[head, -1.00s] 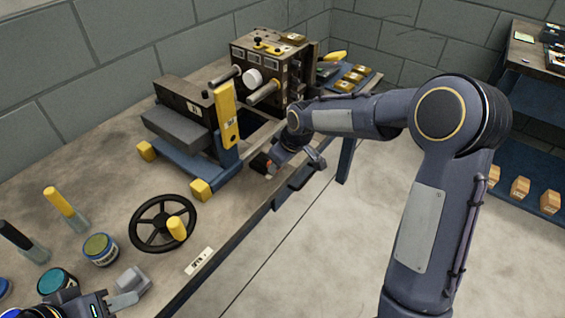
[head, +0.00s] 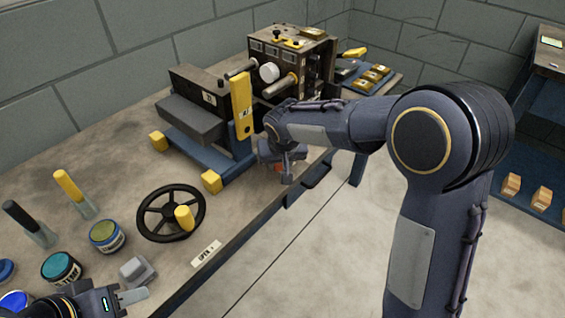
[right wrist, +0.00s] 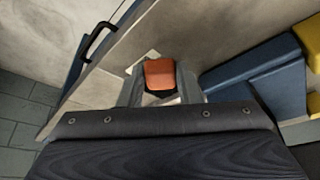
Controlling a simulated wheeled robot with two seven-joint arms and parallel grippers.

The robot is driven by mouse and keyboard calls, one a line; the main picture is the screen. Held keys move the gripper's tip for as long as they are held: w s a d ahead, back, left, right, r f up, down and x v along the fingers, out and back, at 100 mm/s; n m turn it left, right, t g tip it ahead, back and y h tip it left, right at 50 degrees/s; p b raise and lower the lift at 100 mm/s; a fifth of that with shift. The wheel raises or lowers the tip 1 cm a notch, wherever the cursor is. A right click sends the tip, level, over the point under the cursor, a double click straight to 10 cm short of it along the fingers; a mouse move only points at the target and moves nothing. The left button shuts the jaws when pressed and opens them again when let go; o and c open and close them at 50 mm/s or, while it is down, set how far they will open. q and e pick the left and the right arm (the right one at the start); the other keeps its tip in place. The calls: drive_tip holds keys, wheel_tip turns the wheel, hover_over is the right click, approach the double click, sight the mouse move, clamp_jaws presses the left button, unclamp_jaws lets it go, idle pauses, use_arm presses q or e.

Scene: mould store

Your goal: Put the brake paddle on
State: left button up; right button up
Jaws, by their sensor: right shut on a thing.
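An orange-red paddle, which I take to be the brake paddle, sits low at the bench's front edge, beside the machine's blue base. In the right wrist view the paddle (right wrist: 160,74) is between the grey fingers. In the head view only a sliver of it shows, behind my right gripper (head: 280,166). My right gripper is shut on it, pointing down at the bench edge. My left gripper (head: 132,296) is at the bottom left over the bench, partly cut off. I cannot tell whether its fingers are apart.
A yellow lever (head: 241,106) stands upright on the machine. A black handwheel (head: 145,226) with a yellow knob lies in front. Several jars, including a teal one (head: 61,268), and a grey block (head: 137,270) stand at the left. The floor (head: 320,255) before the bench is clear.

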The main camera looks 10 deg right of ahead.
idle(0.4)
drive_tip(key=o, duration=1)
drive_tip(key=p+v, duration=0.1)
drive_tip(key=v, duration=0.6)
drive_tip(key=shift+s+a+r, duration=0.1)
drive_tip(key=shift+s+r, duration=0.05)
drive_tip(key=shift+r, duration=0.25)
